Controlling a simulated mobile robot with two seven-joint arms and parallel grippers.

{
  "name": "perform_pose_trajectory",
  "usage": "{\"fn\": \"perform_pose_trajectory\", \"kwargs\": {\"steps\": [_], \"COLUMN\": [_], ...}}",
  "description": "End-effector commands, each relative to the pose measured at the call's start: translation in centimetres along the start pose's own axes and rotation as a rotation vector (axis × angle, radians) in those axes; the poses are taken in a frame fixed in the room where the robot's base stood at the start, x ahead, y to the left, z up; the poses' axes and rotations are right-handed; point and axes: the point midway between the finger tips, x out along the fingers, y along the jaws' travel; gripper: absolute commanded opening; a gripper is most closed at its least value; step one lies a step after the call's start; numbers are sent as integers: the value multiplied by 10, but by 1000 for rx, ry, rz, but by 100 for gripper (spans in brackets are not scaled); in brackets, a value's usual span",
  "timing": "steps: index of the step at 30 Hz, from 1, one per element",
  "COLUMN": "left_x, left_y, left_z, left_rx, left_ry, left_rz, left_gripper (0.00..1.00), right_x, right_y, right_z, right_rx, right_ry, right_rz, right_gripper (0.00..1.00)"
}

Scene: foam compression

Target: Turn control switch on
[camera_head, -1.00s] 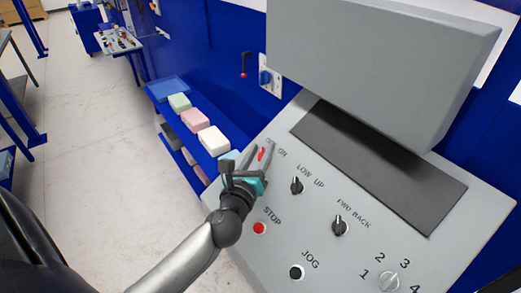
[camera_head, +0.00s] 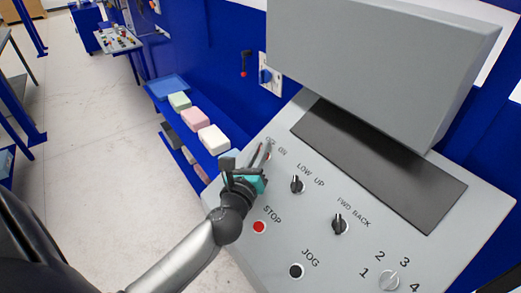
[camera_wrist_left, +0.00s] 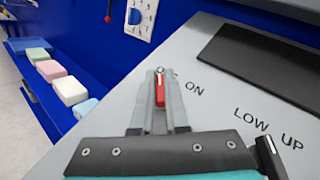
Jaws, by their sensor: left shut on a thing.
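The control switch (camera_wrist_left: 160,92) is a red lever on the grey sloped panel (camera_head: 330,262), beside the printed label ON. My left gripper (camera_head: 266,150) reaches over the panel's left edge, its fingertips at the switch. In the left wrist view my left gripper (camera_wrist_left: 160,105) has its two grey fingers on either side of the red lever, shut on it. A round base shows just beyond the fingertips. In the head view the fingers largely hide the switch. My right gripper is not in view.
The panel also has a LOW UP knob (camera_head: 297,184), a FWD BACK knob (camera_head: 340,226), a red STOP button (camera_head: 259,227) and a black JOG button (camera_head: 296,271). A grey box (camera_head: 375,70) overhangs the back. Foam blocks (camera_head: 213,139) sit on a blue shelf at left.

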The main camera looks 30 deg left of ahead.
Motion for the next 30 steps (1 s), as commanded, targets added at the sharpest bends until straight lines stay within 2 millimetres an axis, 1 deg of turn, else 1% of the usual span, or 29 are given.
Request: {"fn": "perform_pose_trajectory", "kwargs": {"steps": [10,16,23,30], "left_x": [0,0,0,1], "left_y": [1,1,2,2], "left_z": [0,-2,-4,-5], "left_rx": [12,53,133,229], "left_ry": [0,2,2,-1], "left_rz": [-22,-106,-275,-479], "left_gripper": [0,0,0,0], "right_x": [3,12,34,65], "right_y": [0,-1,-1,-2], "right_z": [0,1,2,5], "right_rx": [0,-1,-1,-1], "right_ry": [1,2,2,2], "right_rz": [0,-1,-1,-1], "right_gripper": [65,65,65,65]}}
